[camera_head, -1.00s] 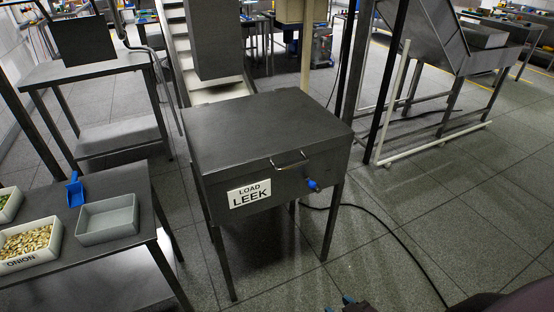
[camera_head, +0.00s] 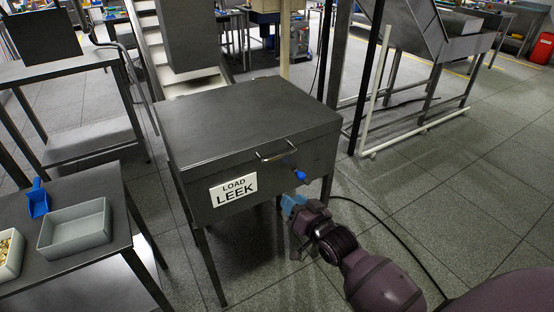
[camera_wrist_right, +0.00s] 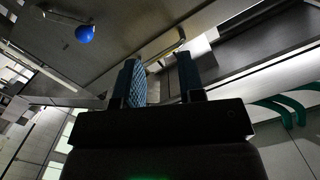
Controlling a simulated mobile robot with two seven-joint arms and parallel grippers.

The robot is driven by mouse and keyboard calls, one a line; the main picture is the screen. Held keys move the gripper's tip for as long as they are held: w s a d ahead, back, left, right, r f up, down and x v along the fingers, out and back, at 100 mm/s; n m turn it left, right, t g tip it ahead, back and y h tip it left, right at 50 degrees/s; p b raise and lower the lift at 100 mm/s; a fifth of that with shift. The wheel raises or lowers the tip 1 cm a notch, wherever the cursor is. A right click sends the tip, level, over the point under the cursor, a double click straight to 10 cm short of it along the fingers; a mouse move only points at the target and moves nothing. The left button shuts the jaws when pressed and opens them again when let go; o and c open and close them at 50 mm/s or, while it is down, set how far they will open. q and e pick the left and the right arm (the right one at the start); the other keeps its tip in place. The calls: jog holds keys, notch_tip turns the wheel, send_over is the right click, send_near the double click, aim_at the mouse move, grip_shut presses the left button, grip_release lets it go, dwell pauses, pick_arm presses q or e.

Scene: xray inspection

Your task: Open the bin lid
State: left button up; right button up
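The grey metal bin (camera_head: 265,170) stands on legs in the middle of the head view, with its flat lid (camera_head: 245,115) closed. A sign reading LOAD LEEK (camera_head: 233,190) is on its front. A thin metal handle (camera_head: 278,152) sits at the lid's front edge, with a blue knob (camera_head: 300,176) to its right; the knob also shows in the right wrist view (camera_wrist_right: 85,34). My right gripper (camera_head: 291,203) is just below and in front of the bin's front face, apart from the handle. In the wrist view its two fingers (camera_wrist_right: 160,82) are apart with nothing between them. My left gripper is not in view.
A metal table (camera_head: 85,200) at the left holds a grey tray (camera_head: 76,229), a blue scoop (camera_head: 38,199) and a white container (camera_head: 10,255). A black cable (camera_head: 385,225) runs over the floor. A stepped conveyor (camera_head: 148,50) rises behind the bin. Floor at the right is clear.

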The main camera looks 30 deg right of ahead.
aim_at(281, 156)
pick_arm(q)
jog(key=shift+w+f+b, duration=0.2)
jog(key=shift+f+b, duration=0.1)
jog(key=shift+b, duration=0.5)
pick_arm(e)
jog(key=shift+w+d+r+m+t+h, duration=0.15)
jog(key=shift+w+d+r+m+t, duration=0.6)
jog(key=shift+w+m, duration=1.5)
jog(key=shift+w+d+r+m+t+h, duration=0.1)
jog(key=shift+w+d+r+m+t, duration=0.6)
jog(key=shift+w+m, duration=1.6)
jog(key=shift+w+d+r+m+t+h, duration=0.15)
jog(key=shift+w+d+r+m, duration=0.3)
jog(key=shift+w+r+m, duration=1.25)
jog(key=shift+w+f+m, duration=0.4)
jog(key=shift+f+m, duration=0.2)
jog(key=shift+m, duration=0.05)
jog(key=shift+c, duration=0.2)
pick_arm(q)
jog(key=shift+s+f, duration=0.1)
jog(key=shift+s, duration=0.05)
pick_arm(e)
grip_shut()
